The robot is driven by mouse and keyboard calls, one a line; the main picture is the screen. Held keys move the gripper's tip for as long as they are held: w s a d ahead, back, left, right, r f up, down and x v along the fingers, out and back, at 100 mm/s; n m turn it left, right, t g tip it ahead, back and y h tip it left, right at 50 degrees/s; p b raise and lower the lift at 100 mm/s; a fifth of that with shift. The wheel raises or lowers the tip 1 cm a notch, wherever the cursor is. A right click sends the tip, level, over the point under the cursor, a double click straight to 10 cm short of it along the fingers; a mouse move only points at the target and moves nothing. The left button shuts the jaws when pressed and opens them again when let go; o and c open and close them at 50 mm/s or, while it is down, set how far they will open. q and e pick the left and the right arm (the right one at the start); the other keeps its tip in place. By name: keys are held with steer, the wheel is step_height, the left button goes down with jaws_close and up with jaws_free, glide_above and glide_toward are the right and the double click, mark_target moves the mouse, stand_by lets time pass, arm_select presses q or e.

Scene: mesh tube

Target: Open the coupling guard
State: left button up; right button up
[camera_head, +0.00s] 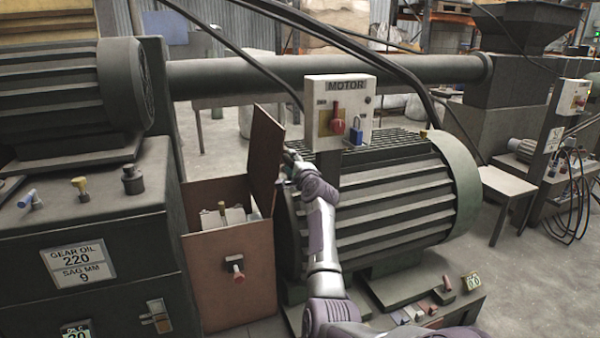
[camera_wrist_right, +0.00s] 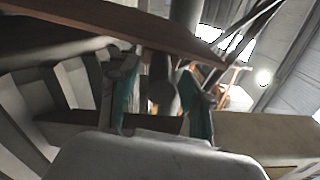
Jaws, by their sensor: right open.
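The coupling guard (camera_head: 226,290) is a brown box between the gear housing and the motor. Its lid (camera_head: 265,150) stands raised, close to upright, on the motor side, and the pale coupling parts (camera_head: 222,217) show inside. My right gripper (camera_head: 291,163) is just right of the lid, beside the motor's end. In the right wrist view my open fingers (camera_wrist_right: 160,100) have teal pads, and a brown panel (camera_wrist_right: 110,25), seemingly the lid, crosses above them. I cannot tell whether they touch it. My left gripper is out of view.
The ribbed motor (camera_head: 390,205) stands right of the guard. A grey MOTOR switch box (camera_head: 340,100) with a red handle (camera_head: 337,122) and blue padlock (camera_head: 356,133) stands close above my right gripper. The dark gear housing (camera_head: 110,235) is at the left. Black cables hang overhead.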

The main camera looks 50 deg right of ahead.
steer(key=v, duration=1)
steer(key=shift+s, duration=0.15)
